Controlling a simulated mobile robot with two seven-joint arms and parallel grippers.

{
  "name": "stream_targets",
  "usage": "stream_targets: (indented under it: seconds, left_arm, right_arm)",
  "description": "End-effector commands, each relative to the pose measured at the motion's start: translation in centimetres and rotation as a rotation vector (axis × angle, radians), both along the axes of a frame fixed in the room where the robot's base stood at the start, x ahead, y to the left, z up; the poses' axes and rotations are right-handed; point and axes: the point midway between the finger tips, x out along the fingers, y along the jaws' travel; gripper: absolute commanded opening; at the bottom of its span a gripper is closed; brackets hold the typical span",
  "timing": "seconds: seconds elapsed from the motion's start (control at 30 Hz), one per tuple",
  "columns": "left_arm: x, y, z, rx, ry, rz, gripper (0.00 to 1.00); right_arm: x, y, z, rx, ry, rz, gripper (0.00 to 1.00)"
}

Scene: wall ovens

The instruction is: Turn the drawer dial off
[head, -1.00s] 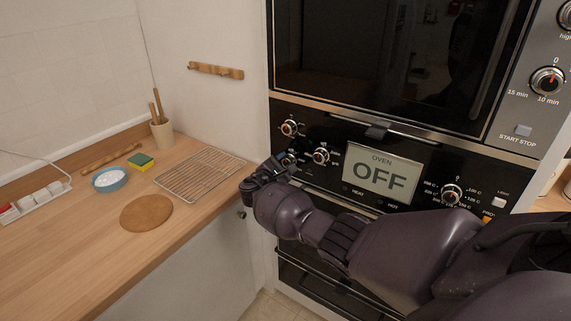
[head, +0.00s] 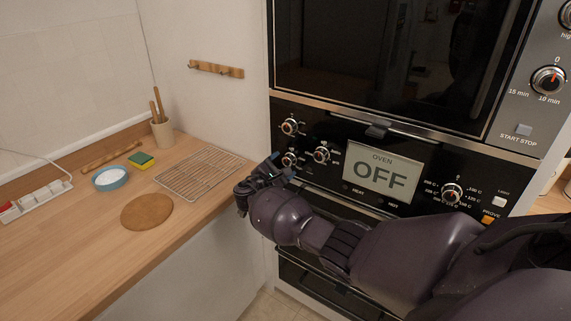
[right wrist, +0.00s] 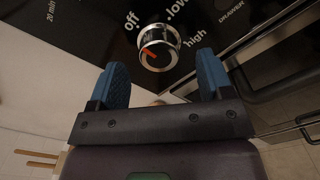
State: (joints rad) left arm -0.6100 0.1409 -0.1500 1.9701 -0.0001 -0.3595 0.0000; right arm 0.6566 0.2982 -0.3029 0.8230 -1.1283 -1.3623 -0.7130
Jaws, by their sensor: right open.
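The drawer dial (right wrist: 158,47) is a round silver-rimmed knob with a red pointer mark, on a black panel. Labels "off", "low" and "high" are around it, with "DRAWER" to its right. The red mark lies on the knob's left side, below the "off" label; its exact setting is hard to tell. In the head view it is the lower left knob (head: 289,159). My right gripper (head: 277,168) is open and empty, just left of and below the dial. In the right wrist view its blue fingers (right wrist: 163,72) are apart, with the dial beyond them. My left gripper is out of view.
Other knobs are close by, above (head: 290,127) and to the right (head: 321,154). The oven display (head: 383,175) reads "OFF". The wooden counter (head: 80,235) on the left holds a wire rack (head: 200,172), a round board (head: 147,211) and a blue bowl (head: 109,178).

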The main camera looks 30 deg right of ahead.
Motion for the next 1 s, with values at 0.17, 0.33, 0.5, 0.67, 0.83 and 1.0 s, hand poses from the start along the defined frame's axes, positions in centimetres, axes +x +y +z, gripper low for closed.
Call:
stream_targets:
  seconds: [0.17,0.33,0.5,0.67,0.83,1.0]
  left_arm:
    - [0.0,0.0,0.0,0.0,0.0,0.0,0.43]
    - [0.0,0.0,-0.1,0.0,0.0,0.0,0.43]
    - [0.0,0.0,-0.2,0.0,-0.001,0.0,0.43]
    - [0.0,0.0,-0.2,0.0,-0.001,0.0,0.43]
    - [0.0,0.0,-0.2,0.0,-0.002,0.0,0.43]
    - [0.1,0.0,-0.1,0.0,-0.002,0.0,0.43]
  right_arm:
    - [-1.4,3.3,-0.1,0.004,0.0,0.002,0.73]
    - [-2.4,5.8,-0.1,0.003,0.0,0.002,0.73]
    - [-3.0,7.2,-0.1,0.001,0.0,0.001,0.73]
    - [-3.2,7.7,0.0,0.001,0.0,-0.001,0.73]
    - [-3.2,7.7,0.0,0.001,0.0,-0.001,0.73]
    - [-3.2,7.7,0.0,0.001,0.0,-0.001,0.73]
